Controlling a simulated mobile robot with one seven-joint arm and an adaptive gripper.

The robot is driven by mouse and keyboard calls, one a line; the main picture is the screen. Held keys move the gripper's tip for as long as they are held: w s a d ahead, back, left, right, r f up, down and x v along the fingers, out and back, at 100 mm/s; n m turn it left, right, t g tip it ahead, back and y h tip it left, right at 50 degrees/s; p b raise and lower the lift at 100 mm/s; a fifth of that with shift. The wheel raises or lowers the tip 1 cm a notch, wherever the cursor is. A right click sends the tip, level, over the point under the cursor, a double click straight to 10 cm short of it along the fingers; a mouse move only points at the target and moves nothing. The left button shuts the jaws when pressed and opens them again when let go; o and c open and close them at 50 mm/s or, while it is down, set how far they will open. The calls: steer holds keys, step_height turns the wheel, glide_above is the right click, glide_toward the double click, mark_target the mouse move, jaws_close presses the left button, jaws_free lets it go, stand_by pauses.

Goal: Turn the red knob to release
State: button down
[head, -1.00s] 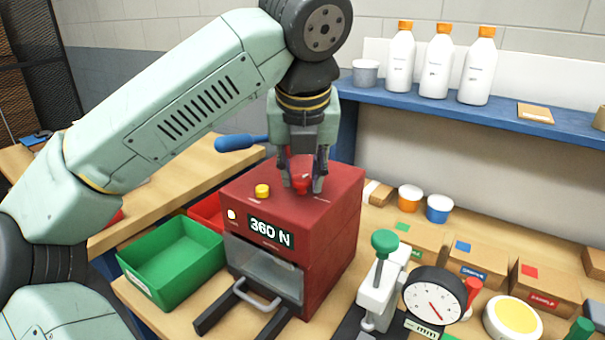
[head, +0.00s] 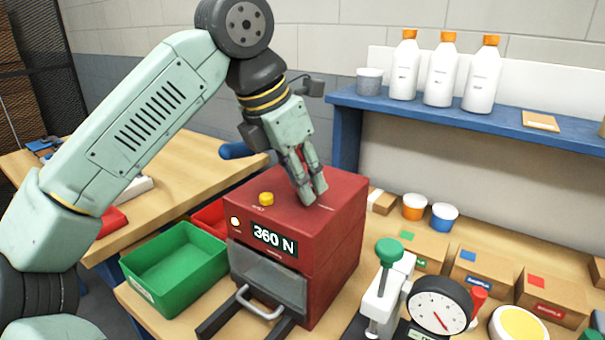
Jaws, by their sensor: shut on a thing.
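The red machine (head: 335,241) stands on the bench with a display reading 360 N (head: 274,238) on its front. My gripper (head: 311,196) points down at the right part of the machine's top and is tilted. Its fingers are close together around the spot where the red knob was visible a second ago. The knob is hidden behind the fingers now, shut between them. A yellow button (head: 266,199) sits on the top, left of my gripper. A clear front cover (head: 268,277) with a grey handle (head: 259,303) is below the display.
A green bin (head: 175,264) and a red bin (head: 209,217) stand left of the machine. A clamp with a green knob (head: 389,252) and a dial gauge (head: 440,306) stand at right front. Sample boxes (head: 480,272) and a blue shelf (head: 470,118) with bottles lie beyond.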

steer(key=m+g, duration=0.1)
steer(key=m, duration=0.4)
steer(key=shift+w+a+g+h+p, duration=0.1)
steer(key=shift+w+g+h+p, duration=0.05)
steer(key=shift+g+h+p, duration=0.25)
steer(key=shift+m, duration=0.3)
steer(key=c, duration=1.2)
jaws_free()
steer(key=shift+c, duration=0.2)
steer(key=shift+r, duration=0.1)
steer(key=w+v, duration=0.1)
steer(key=v, duration=1)
steer(key=shift+s+a+r, duration=0.2)
steer(key=shift+s+r, duration=0.2)
steer(key=shift+s, duration=0.05)
